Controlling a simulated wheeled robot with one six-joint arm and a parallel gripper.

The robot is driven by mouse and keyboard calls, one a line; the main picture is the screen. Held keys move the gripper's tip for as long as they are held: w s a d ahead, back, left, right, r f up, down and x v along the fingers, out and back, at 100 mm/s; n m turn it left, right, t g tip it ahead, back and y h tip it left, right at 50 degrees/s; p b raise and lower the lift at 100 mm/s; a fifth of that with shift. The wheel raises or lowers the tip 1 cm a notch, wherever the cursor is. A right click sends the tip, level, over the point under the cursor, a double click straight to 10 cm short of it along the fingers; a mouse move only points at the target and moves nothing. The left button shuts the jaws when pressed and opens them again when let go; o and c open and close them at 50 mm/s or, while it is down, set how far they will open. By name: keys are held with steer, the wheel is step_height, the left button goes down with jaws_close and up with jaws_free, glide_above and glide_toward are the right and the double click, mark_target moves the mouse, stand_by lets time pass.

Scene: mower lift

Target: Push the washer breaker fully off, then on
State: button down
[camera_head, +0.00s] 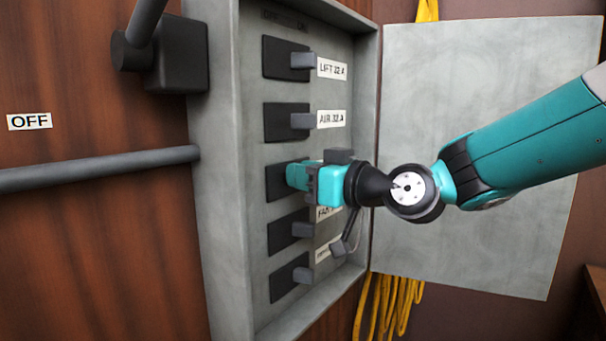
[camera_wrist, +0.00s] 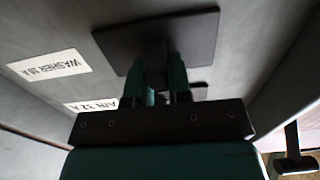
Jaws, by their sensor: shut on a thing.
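The washer breaker is the third one down in the grey panel. Its dark plate (camera_head: 275,184) shows at the left of my gripper in the head view. In the wrist view the plate (camera_wrist: 115,42) is at the top, with the white washer label (camera_wrist: 48,66) to its left. My gripper (camera_head: 296,176) reaches in from the right and is shut on the breaker's lever (camera_wrist: 156,58), with one finger on each side in the wrist view (camera_wrist: 160,75). The head view hides the lever and the washer label behind my gripper. I cannot tell the lever's exact position.
The lift breaker (camera_head: 303,60) and air breaker (camera_head: 303,120) are above, levers to the right. The fan breaker (camera_head: 302,230) and another breaker (camera_head: 302,275) are below. The open panel door (camera_head: 480,120) stands behind my arm.

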steer(key=shift+s+a+m+t+h+p, duration=0.2)
steer(key=shift+m+t+h+p, duration=0.2)
steer(key=shift+m+t+h, duration=0.15)
steer(key=shift+s+a+m+t+h+p, duration=0.15)
steer(key=shift+m+t+h+p, duration=0.25)
steer(key=shift+t+h, duration=0.2)
steer(key=shift+s+a+m+t+h+p, duration=0.2)
steer(key=shift+m+t+h+p, duration=0.15)
steer(key=shift+m+t+h, duration=0.2)
steer(key=shift+w, duration=0.1)
steer(key=c, duration=1)
jaws_free()
steer(key=shift+c, duration=0.2)
